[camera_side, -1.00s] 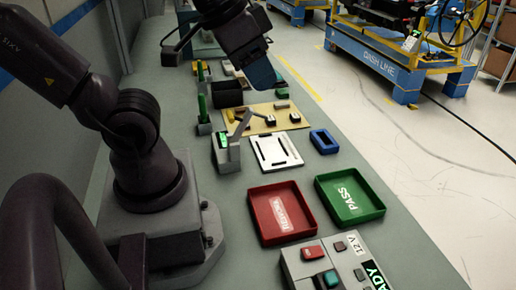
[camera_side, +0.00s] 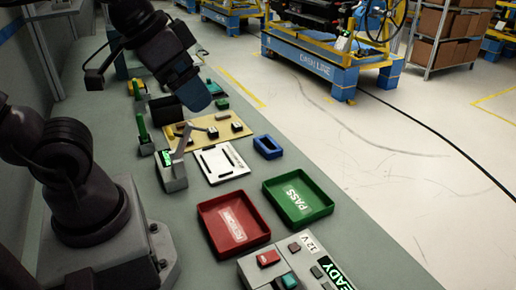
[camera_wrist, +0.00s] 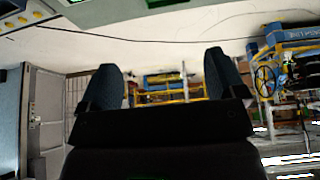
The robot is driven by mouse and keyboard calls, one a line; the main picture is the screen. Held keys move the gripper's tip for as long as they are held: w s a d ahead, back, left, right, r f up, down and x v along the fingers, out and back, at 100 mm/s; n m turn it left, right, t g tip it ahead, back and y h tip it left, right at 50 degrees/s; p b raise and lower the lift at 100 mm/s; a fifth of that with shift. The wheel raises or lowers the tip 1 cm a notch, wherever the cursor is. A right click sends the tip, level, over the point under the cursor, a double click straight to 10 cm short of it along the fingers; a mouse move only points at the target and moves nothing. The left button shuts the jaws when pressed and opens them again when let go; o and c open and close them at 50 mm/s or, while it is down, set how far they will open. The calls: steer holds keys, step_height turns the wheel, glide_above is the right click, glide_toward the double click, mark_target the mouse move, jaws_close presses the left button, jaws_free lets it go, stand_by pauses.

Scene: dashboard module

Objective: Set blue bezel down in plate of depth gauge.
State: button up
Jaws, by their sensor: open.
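The blue bezel (camera_side: 267,147), a small rectangular frame, lies flat on the bench to the right of the white slotted plate (camera_side: 221,162). The depth gauge (camera_side: 172,171), a grey block with a green display and a slanted arm, stands at this plate's left edge. The plate seems to be the gauge's. My gripper (camera_side: 201,99) hangs above the far part of the bench, beyond the plate and apart from the bezel. In the wrist view my gripper (camera_wrist: 160,78) has its two fingers spread with nothing between them. That view does not clearly show the bezel.
A red tray (camera_side: 233,222) and a green PASS tray (camera_side: 297,198) lie nearer the side camera. A tan board with small parts (camera_side: 232,129) is behind the plate. Dark and green upright items stand at the bench's far left. A button box (camera_side: 290,265) is in front.

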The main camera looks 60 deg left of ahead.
steer(key=m+g+y, duration=0.5)
steer(key=m+g, duration=0.1)
steer(key=m, duration=1.2)
glide_toward(268, 144)
steer(key=shift+s+d+f, duration=0.3)
steer(key=shift+s+d, duration=0.15)
steer(key=shift+s, duration=0.1)
steer(key=shift+s+d+f, duration=0.3)
steer(key=shift+s+d, duration=0.15)
steer(key=shift+s, duration=0.05)
steer(key=shift+h, duration=0.3)
steer(key=x, duration=0.2)
steer(key=a+x, duration=0.1)
steer(key=x, duration=0.2)
steer(key=shift+w, duration=0.2)
steer(key=shift+a+f, duration=0.1)
steer(key=shift+a, duration=0.05)
steer(key=shift+f, duration=0.25)
